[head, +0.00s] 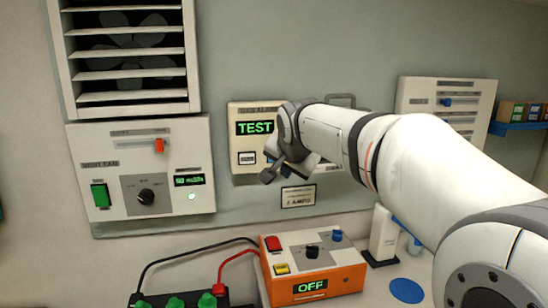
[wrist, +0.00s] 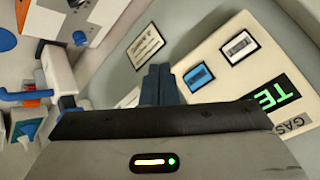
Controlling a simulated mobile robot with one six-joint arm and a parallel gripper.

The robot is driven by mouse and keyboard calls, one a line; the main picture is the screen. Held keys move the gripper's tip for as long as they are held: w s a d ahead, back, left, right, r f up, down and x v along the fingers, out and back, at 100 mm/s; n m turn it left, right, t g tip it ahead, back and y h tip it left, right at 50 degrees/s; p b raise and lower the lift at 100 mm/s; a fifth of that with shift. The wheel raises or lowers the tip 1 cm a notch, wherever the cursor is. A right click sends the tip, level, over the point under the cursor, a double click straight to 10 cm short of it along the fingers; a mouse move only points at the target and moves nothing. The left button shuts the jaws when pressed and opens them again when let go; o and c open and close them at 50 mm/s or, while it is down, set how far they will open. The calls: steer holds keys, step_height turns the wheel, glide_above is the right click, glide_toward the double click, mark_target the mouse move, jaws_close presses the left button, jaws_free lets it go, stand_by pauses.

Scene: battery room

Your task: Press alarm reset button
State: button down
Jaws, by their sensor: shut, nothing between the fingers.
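The gas alarm panel (head: 238,112) is on the back wall, its green display (head: 254,127) reading TEST. A white-framed button (head: 247,158) sits below the display. In the wrist view the panel is turned on its side, with a blue button (wrist: 198,77) and a white button (wrist: 239,46). Their labels are too small to read, so I cannot tell which is the alarm reset. My gripper (head: 268,176) is shut and empty, in front of the panel's lower part. In the wrist view its fingertips (wrist: 159,72) lie beside the blue button; contact cannot be told. My arm hides the panel's right part.
A vent fan panel (head: 105,135) is to the left, below a louvred fan (head: 125,60). An orange tester (head: 335,282) reading OFF stands on the bench with red and black cables. Another wall panel (head: 420,93) is at right.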

steer(key=w+a+p, duration=0.2)
steer(key=w+p, duration=0.2)
steer(key=w, duration=0.3)
steer(key=shift+w, duration=0.4)
steer(key=shift+w+a, duration=0.1)
steer(key=shift+a, duration=0.05)
stand_by(1.6)
steer(key=shift+w+a+p, duration=0.1)
steer(key=shift+w+p, duration=0.3)
steer(key=shift+w+a, duration=0.1)
steer(key=shift+w, duration=0.3)
stand_by(0.5)
steer(key=shift+s, duration=0.2)
steer(key=shift+s+d+b, duration=0.25)
steer(key=shift+s+b, duration=0.2)
steer(key=shift+s, duration=0.2)
